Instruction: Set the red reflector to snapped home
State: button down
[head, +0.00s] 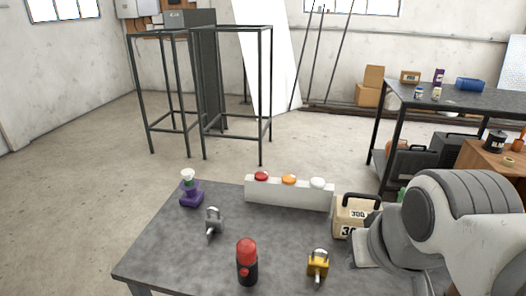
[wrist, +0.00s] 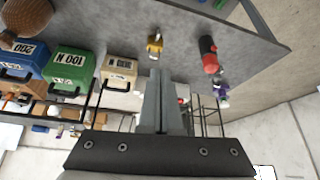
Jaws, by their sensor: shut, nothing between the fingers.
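The red reflector (head: 261,176) is a small red dome at the left end of the top of a white bar (head: 290,195), at the back of the dark table. An orange reflector (head: 289,180) and a white one (head: 318,183) sit in the same row. I cannot tell from here how deep the red one is seated. My gripper (wrist: 160,76) shows in the wrist view with its two fingers together and nothing between them. In the head view my arm is at the right and the fingers are hidden, so the gripper is apart from the red reflector.
On the table (head: 180,250) stand a red-and-black cylinder (head: 247,265), a yellow block with a shackle (head: 318,264), a grey one (head: 213,222) and a purple piece (head: 191,196). A beige handled weight (head: 350,216) stands right of the bar.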

jog(key=w+a+f+t+y+b, duration=0.15)
jog(key=w+a, duration=0.35)
jog(key=w, duration=0.7)
jog(key=w+a+t+y+b, duration=0.25)
jog(key=w+a, duration=0.25)
jog(key=w, duration=0.8)
jog(key=w+a+f+m+t+h+b, duration=0.1)
jog(key=w+a+f+t+h+b, duration=0.1)
jog(key=w, duration=0.6)
jog(key=w+a+f+m+t+h+b, duration=0.1)
jog(key=w+a+f+t+h, duration=0.2)
jog(key=w+a+f+h, duration=0.2)
jog(key=w+f, duration=0.3)
jog(key=shift+a+f+b, duration=0.3)
jog(key=shift+a+b, duration=0.05)
jog(key=shift+a, duration=0.05)
jog(key=shift+w, duration=0.1)
send_over(260, 179)
notch_tip(260, 179, down, 3)
notch_tip(260, 179, down, 2)
jog(key=shift+f+b, duration=0.1)
jog(key=shift+b, duration=0.9)
jog(key=shift+f, duration=0.7)
